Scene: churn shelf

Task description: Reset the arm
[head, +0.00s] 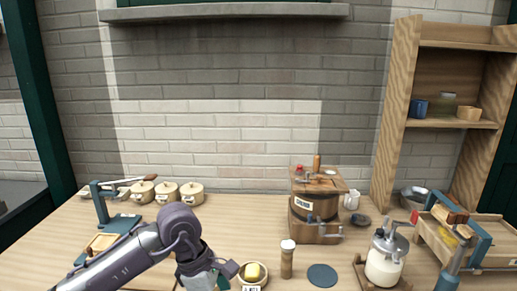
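My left arm (130,262) comes in from the lower left and bends down at a dark elbow-like joint over the front of the table. My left gripper (222,272) is at the bottom edge, just left of a small bowl with a yellow lump (252,272). Its fingers are partly cut off by the frame, so their opening does not show. I cannot tell whether it touches the bowl. My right gripper is not in view.
The wooden table (215,225) holds a wooden churn (316,205), a jar with a crank lid (386,258), a wooden cylinder (287,262), a dark disc (322,275) and several lidded pots (166,192). A wooden shelf (455,125) stands at right. The table's middle-left is fairly clear.

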